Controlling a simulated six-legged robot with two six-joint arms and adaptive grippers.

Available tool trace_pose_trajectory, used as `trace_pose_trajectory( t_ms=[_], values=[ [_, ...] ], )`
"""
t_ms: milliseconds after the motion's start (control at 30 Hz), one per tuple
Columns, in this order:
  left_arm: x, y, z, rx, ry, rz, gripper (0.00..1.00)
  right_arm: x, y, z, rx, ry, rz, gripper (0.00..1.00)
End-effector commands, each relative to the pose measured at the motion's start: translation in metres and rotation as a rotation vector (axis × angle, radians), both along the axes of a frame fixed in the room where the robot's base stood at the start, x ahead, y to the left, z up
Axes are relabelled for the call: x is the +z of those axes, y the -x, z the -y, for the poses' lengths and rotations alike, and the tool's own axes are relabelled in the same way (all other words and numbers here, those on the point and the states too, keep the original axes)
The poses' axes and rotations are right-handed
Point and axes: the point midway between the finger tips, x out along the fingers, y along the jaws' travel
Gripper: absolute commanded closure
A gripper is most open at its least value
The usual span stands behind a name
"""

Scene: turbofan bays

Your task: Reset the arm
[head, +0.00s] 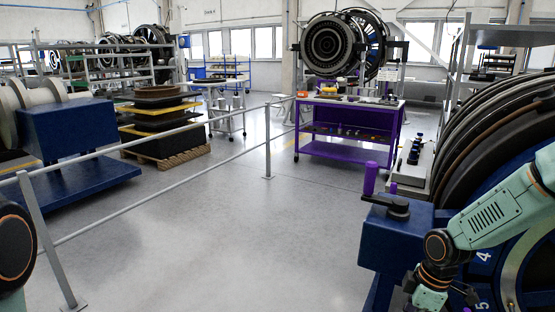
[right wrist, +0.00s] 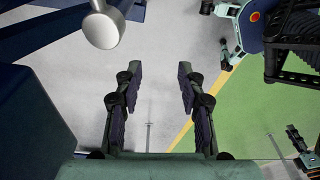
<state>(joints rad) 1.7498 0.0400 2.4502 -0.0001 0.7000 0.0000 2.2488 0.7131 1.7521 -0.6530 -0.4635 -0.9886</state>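My right gripper (right wrist: 159,88) shows in the right wrist view with its two dark fingers spread wide apart. Nothing is between them; grey floor shows through the gap. In the head view my right arm comes in at the lower right and bends down beside the blue stand. Its fingers cannot be made out clearly there. Only a rounded piece of my left arm shows at the left edge of the head view. My left gripper cannot be seen.
A blue stand (head: 388,238) with a black-handled fitting and a large dark ringed engine part (head: 466,130) are close at the right. A purple cart (head: 349,154) stands farther back. A grey railing (head: 120,149) crosses the left. The middle floor (head: 220,235) is clear.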

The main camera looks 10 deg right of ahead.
Motion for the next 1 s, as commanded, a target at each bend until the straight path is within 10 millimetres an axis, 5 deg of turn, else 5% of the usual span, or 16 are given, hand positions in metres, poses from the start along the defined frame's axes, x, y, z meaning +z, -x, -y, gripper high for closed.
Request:
trace_pose_trajectory(
  t_ms=[33, 200, 400, 533, 667, 1000],
  values=[
    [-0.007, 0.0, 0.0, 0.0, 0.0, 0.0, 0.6, -0.024, 0.013, -0.028, -0.048, -0.021, -0.024, 0.61],
    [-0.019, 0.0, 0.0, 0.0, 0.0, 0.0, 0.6, -0.083, 0.067, -0.106, -0.318, -0.078, -0.083, 0.61],
    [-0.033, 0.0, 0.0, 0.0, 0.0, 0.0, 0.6, -0.136, 0.16, -0.159, -0.672, -0.052, -0.157, 0.61],
    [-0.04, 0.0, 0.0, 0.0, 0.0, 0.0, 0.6, -0.15, 0.216, -0.168, -0.863, 0.007, -0.168, 0.61],
    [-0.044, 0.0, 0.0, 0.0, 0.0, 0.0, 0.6, -0.153, 0.251, -0.167, -0.982, 0.055, -0.154, 0.61],
    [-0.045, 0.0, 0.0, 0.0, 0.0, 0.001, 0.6, -0.151, 0.263, -0.164, -1.04, 0.075, -0.136, 0.61]
  ],
)
